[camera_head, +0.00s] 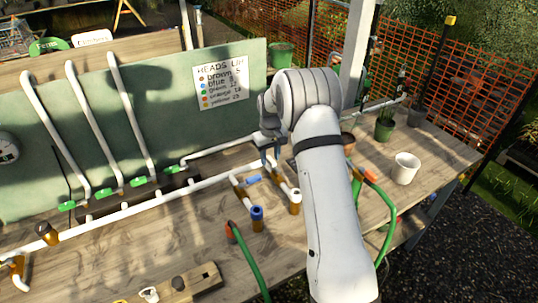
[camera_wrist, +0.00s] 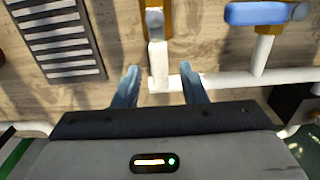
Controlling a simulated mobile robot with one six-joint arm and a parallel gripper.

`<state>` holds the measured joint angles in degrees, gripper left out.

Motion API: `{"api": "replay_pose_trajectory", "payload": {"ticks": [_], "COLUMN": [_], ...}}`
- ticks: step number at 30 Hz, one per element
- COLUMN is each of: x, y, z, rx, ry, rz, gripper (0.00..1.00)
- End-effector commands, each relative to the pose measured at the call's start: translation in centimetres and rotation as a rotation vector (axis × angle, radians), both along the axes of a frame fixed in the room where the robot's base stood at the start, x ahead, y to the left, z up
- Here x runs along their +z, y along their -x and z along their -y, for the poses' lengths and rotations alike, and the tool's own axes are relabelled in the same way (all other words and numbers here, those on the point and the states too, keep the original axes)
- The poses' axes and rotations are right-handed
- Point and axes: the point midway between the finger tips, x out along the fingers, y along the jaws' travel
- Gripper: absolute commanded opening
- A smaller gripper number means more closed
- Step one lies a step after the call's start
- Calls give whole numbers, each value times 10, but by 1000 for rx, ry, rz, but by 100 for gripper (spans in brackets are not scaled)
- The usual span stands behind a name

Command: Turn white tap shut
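The white tap (camera_wrist: 154,22) shows at the top edge of the wrist view, partly cut off. Its pale handle lies in line with its pipe, on a brown-orange body. My gripper (camera_wrist: 161,88) is open and empty. Its two fingers stand on either side of a white pipe stub below the tap, apart from the handle. In the head view my gripper (camera_head: 271,150) is over the pipework and hides part of this branch. The blue tap (camera_wrist: 265,13) is to the right in the wrist view, its handle crosswise to its pipe; it also shows in the head view (camera_head: 253,180).
A long white pipe (camera_head: 130,211) runs across the wooden bench (camera_head: 180,240). Branch ends with a blue cap (camera_head: 257,213) and a white cap (camera_head: 295,198) stand in front. A green hose (camera_head: 252,262) and a white pot (camera_head: 405,168) are nearby. A green board (camera_head: 150,110) stands behind.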

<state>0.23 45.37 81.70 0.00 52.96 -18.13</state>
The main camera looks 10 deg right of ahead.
Motion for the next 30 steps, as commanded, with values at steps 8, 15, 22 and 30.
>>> {"api": "replay_pose_trajectory", "payload": {"ticks": [8, 15, 22, 30], "x": [0, 0, 0, 0], "y": [0, 0, 0, 0], "z": [0, -1, -1, -6], "rx": [1, 1, 1, 3], "ry": [0, 0, 0, 0], "rz": [0, 1, 1, 1], "gripper": [32, 13, 0, 0]}}
